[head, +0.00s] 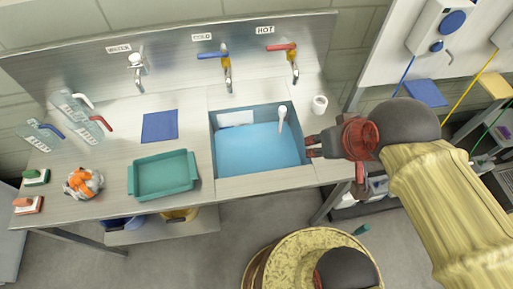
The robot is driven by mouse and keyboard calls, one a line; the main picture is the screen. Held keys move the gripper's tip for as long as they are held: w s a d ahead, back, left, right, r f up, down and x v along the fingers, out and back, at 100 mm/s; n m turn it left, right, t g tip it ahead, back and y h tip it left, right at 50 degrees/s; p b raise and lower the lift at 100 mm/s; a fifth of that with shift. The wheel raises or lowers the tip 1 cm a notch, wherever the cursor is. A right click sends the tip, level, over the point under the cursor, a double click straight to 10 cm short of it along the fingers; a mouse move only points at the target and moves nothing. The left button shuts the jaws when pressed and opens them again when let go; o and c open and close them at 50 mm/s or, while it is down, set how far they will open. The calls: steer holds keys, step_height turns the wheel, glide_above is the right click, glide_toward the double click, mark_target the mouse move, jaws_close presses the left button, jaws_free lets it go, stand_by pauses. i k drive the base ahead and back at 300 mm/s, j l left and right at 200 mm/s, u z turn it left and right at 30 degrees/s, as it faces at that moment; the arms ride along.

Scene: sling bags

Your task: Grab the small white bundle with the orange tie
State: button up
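The small white bundle with orange bands (83,183) sits on the left end of the steel counter (235,185), left of a green tray. My gripper (309,147) is far to the right of it, over the right edge of the sink. Its two dark fingertips look apart, with nothing visible between them. The bundle is in plain view, with nothing in front of it.
The green tray (163,175) stands between the bundle and the blue-floored sink (258,148). Two brushes (28,205) lie left of the bundle; clear spray bottles (78,108) stand behind it. A blue cloth (160,126) and white cup (319,104) are on the counter.

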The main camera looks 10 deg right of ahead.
mark_target(82, 183)
steer(key=u, duration=2)
steer(key=i+j+z, duration=0.15)
steer(key=j, duration=0.35)
steer(key=i+j+z, duration=0.15)
steer(key=j, duration=0.35)
steer(key=i+j+z, duration=0.15)
steer(key=j, duration=0.4)
steer(key=i+j+z, duration=0.15)
steer(key=j, duration=0.4)
steer(key=i+j+z, duration=0.15)
steer(key=j, duration=0.4)
